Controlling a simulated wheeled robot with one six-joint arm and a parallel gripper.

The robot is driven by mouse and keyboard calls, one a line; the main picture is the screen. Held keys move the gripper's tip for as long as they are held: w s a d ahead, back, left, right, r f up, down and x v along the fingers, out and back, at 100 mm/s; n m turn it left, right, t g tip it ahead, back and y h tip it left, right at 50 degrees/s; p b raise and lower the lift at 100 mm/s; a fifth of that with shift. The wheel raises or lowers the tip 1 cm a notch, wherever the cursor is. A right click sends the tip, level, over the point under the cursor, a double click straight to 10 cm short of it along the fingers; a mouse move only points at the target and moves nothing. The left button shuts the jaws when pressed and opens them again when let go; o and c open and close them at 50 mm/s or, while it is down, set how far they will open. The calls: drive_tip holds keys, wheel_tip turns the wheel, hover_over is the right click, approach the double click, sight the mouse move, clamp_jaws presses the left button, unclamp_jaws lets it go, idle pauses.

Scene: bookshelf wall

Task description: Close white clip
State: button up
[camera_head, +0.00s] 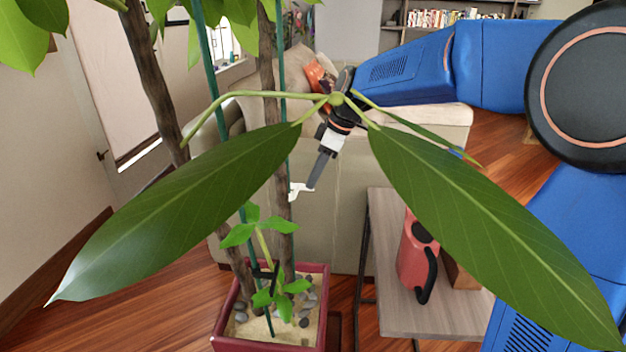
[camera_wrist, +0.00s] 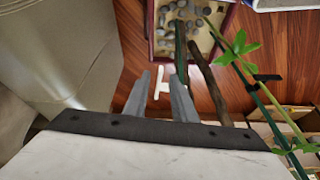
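The white clip (camera_head: 299,190) is small and sits beside the plant's trunk and green stake, above the pot. Its form is too small to tell whether it is open or shut. In the wrist view the white clip (camera_wrist: 158,86) shows in the gap between my fingers. My gripper (camera_head: 314,184) points down, with its tips right beside the clip. In the wrist view my gripper (camera_wrist: 160,76) is open, with two grey fingers apart. I cannot tell whether they touch the clip. The stake (camera_wrist: 181,50) and trunk (camera_wrist: 208,75) run close to the right finger.
Large leaves (camera_head: 195,205) hang in front of the head view. The red square pot (camera_head: 228,310) holds pebbles and a small seedling (camera_head: 262,240). A beige sofa (camera_head: 350,235) stands behind my gripper. A side table (camera_head: 395,310) with a red jug (camera_head: 412,255) is at right.

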drive_tip(key=shift+x, duration=0.8)
clamp_jaws()
idle(1.0)
